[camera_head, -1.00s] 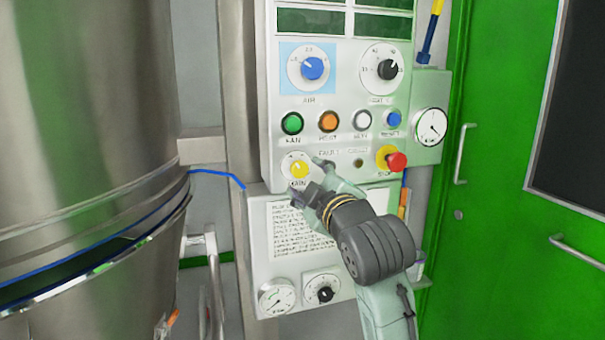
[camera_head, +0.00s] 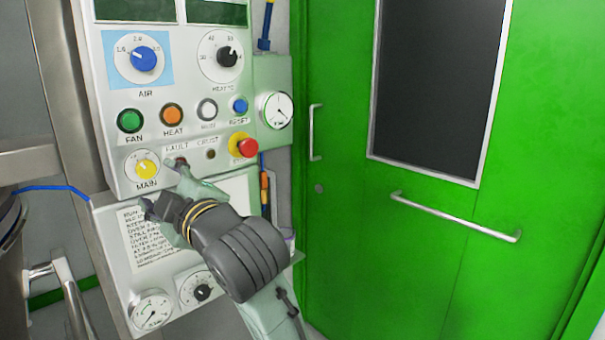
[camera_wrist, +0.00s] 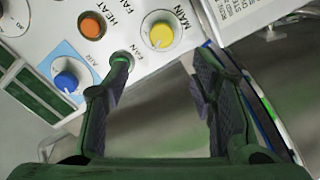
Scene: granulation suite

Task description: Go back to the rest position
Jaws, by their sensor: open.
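My gripper (camera_head: 163,188) is in front of the lower part of the control panel (camera_head: 195,108), just beside the yellow MAIN knob (camera_head: 146,169). In the wrist view my gripper (camera_wrist: 165,80) has its two fingers wide apart with nothing between them. The yellow knob (camera_wrist: 162,35) shows beyond the fingers, and the green FAN button (camera_wrist: 122,58) is partly covered by the left finger. The blue AIR knob (camera_wrist: 66,82) and orange HEAT button (camera_wrist: 92,25) also show there. My arm hides part of the instruction sheet (camera_head: 150,245) in the head view.
A green door (camera_head: 440,250) with a long handle (camera_head: 455,217) fills the right. A steel vessel (camera_head: 12,225) and bent metal tube (camera_head: 72,295) are at left.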

